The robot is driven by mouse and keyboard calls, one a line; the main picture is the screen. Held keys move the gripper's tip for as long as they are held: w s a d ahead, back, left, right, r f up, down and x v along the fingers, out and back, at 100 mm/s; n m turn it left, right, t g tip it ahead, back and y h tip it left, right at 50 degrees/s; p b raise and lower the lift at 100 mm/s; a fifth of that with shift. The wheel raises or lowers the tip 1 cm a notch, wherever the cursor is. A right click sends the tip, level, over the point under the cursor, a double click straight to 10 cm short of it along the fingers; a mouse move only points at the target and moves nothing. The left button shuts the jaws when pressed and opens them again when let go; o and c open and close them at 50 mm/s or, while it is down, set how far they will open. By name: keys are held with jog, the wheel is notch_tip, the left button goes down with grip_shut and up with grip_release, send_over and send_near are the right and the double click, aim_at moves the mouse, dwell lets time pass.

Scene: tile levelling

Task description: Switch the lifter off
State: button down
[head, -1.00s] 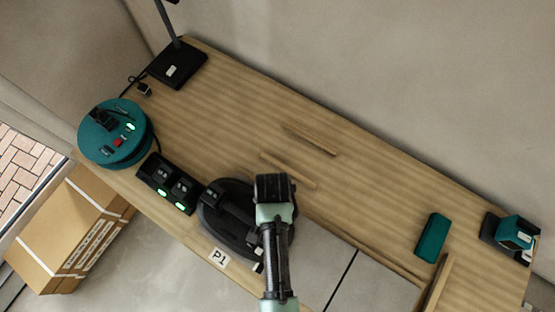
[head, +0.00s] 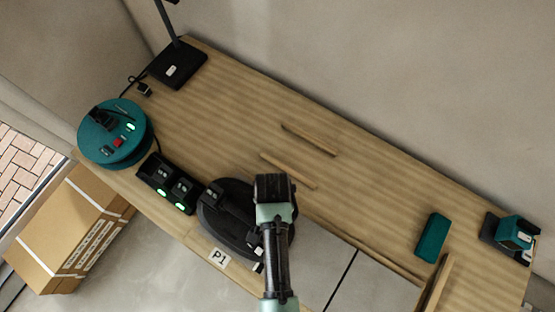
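A dark round device with a raised handle (head: 232,212), which looks like the lifter, lies at the front edge of the bench, left of the grey tiles. My arm (head: 275,230) reaches up from the bottom of the view and covers its right side. The fingers of my gripper are hidden by the arm, so I cannot see whether they touch the lifter. Small pale parts (head: 257,252) show beside the arm at the lifter's lower right; I cannot tell what they are. The lifter's switch and its on or off state cannot be made out.
Left of the lifter stand a black charger (head: 167,183) with green lights and a teal cable reel (head: 115,135). Wooden strips (head: 310,140) lie behind. Grey tiles (head: 375,285), a teal case (head: 432,237) and a teal tool (head: 515,233) are at the right.

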jog(key=shift+f+b, duration=0.65)
jog(key=shift+f, duration=0.25)
dwell(0.8)
notch_tip(320, 180, up, 7)
jog(key=p, duration=0.7)
jog(key=shift+p, duration=0.3)
dwell(0.4)
